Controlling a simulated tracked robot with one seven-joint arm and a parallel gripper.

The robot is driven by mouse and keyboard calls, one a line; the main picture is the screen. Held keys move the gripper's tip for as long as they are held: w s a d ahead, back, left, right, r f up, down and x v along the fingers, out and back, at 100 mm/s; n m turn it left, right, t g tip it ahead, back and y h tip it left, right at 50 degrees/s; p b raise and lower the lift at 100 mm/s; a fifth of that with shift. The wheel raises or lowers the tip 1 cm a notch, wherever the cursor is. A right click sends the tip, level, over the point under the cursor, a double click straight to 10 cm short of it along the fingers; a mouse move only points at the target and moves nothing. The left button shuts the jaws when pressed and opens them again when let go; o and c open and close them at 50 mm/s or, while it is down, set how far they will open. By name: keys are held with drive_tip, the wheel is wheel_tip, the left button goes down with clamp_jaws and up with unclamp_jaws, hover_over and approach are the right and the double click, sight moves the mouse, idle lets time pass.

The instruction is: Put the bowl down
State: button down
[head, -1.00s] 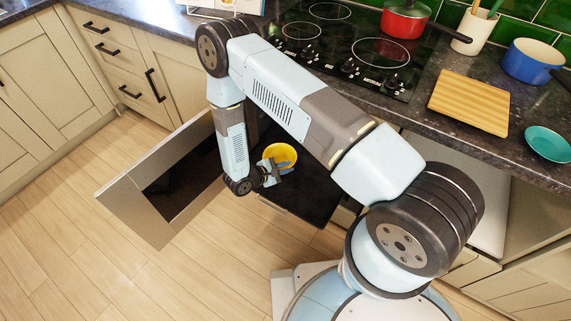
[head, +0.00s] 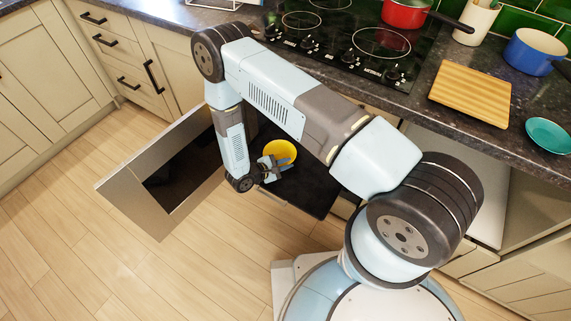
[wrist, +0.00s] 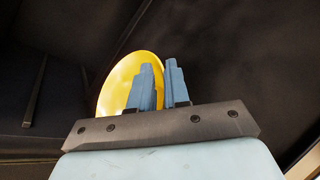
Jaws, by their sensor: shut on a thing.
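The yellow bowl (head: 280,150) is held at the end of my arm, in front of the cabinets below the counter. In the head view it shows against the dark panel (head: 305,190); I cannot tell whether it touches anything. My gripper (head: 275,167) is shut on the bowl's near side. In the wrist view the bowl (wrist: 118,85) is tilted on edge, partly behind the blue fingers of my gripper (wrist: 162,75). Dark walls surround it there. The bowl's underside and any surface below it are hidden.
A silver-framed door (head: 125,195) stands open left of my gripper. The counter (head: 455,125) above carries a hob (head: 350,50), a wooden board (head: 470,93), a teal plate (head: 547,135), a red pan (head: 405,12) and a blue pot (head: 533,52). Floor in front is clear.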

drive_tip(key=shift+f, duration=0.1)
drive_tip(key=c, duration=1)
unclamp_jaws()
drive_tip(key=shift+a, duration=0.1)
drive_tip(key=v, duration=1.3)
drive_tip(key=shift+s+a, duration=0.2)
drive_tip(key=shift+a, duration=0.05)
drive_tip(key=shift+c, duration=0.5)
clamp_jaws()
